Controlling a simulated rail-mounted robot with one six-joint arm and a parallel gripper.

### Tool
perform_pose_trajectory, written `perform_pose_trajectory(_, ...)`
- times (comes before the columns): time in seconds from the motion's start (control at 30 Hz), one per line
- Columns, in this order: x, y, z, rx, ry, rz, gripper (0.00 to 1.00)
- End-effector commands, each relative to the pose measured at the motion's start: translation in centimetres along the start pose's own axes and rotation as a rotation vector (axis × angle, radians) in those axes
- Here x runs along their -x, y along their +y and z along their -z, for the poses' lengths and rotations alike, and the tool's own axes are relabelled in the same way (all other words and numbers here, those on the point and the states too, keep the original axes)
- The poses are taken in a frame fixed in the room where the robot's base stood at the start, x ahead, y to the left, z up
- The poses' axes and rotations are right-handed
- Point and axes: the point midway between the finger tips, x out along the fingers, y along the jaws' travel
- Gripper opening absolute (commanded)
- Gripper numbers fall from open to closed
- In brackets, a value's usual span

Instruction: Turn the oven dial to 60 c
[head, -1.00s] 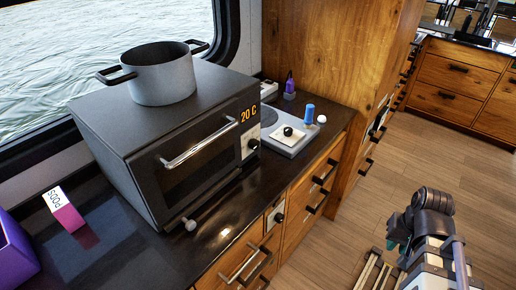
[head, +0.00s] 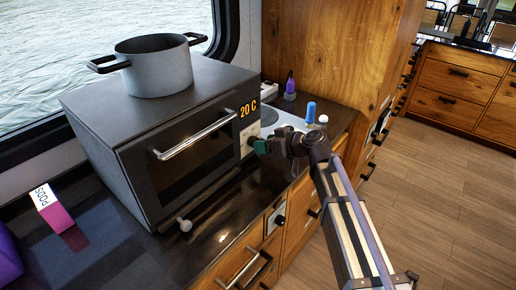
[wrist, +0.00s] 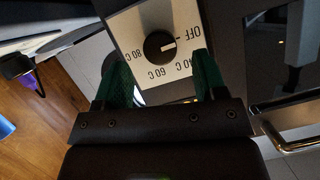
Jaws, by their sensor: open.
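The dark oven (head: 165,160) stands on the counter, and its orange display (head: 248,107) reads 20 C. In the wrist view the black round dial (wrist: 158,45) sits on a pale plate (wrist: 138,60) marked OFF, 40 C, 60 C and 80 C. The dial's white line points right, close to OFF on the side toward 40 C. My gripper (wrist: 160,65) is open, with one green finger on each side of the dial and nothing held between them.
A grey pot (head: 158,68) stands on the oven. The oven's bar handle (head: 195,136) is left of my gripper. A blue-topped container (head: 311,111) and a purple bottle (head: 290,86) stand behind my arm.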

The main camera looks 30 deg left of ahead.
Motion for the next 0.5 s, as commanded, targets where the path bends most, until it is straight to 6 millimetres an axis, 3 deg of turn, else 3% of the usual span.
perform_pose_trajectory(0.1,-2.5,0.2,-0.3,-0.001,0.0,0.002,0.65)
perform_pose_trajectory(0.2,-3.5,0.1,-0.1,-0.001,0.0,0.0,0.65)
perform_pose_trajectory(0.5,-3.7,0.0,0.0,-0.002,0.0,0.0,0.63)
